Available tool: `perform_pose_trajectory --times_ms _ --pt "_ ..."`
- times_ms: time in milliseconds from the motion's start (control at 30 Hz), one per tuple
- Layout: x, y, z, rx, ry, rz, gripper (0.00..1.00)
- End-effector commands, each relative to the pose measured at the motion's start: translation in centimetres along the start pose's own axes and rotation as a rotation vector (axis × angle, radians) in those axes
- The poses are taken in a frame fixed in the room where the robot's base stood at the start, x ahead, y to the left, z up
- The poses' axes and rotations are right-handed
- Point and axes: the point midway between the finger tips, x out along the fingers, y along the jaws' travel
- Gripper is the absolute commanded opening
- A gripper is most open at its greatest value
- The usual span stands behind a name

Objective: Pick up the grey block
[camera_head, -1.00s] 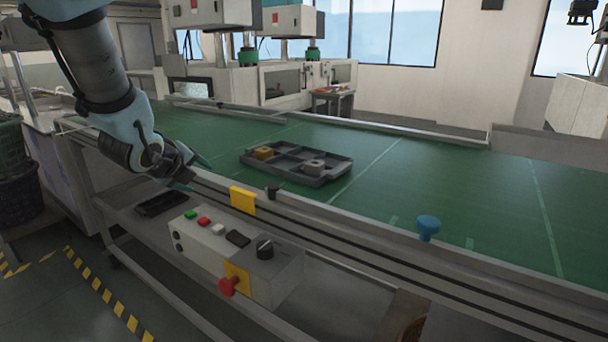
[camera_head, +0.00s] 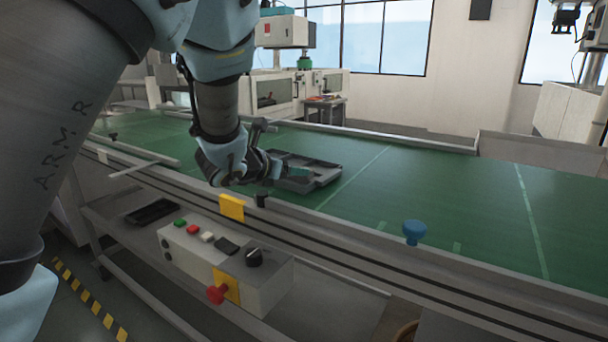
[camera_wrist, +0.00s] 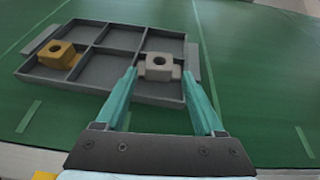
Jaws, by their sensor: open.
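The grey block (camera_wrist: 159,66) has a round hole in its top and sits in a compartment at the right side of the dark tray (camera_wrist: 91,88) in the wrist view. My gripper (camera_wrist: 165,75) is open, its two teal fingers pointing toward the block, with the block just beyond and between the fingertips in the picture. I cannot tell the exact gap to it. In the head view my gripper (camera_head: 272,168) is over the near left part of the tray (camera_head: 318,178) and hides both blocks.
A yellow block (camera_wrist: 60,54) sits in a left compartment of the tray. The tray lies on the green conveyor (camera_head: 440,190). The belt right of the tray is clear.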

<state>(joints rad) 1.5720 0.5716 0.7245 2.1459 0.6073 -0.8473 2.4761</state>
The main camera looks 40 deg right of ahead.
Motion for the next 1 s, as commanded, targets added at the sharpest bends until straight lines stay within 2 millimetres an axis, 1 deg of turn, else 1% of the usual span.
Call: perform_pose_trajectory --times_ms 167,433,533,733,767,1000 --pt "1.4 0.1 0.0 0.0 0.002 0.001 0.7" --pt "4.7 0.1 -0.2 0.0 0.002 0.002 0.7" --pt "5.1 0.1 -0.2 -0.001 0.0 0.001 0.7" --pt "5.2 0.1 -0.2 -0.002 0.0 0.001 0.7" --pt "5.2 0.1 -0.2 -0.002 0.0 0.001 0.69" --pt "5.2 0.1 -0.2 -0.002 0.0 0.001 0.42"
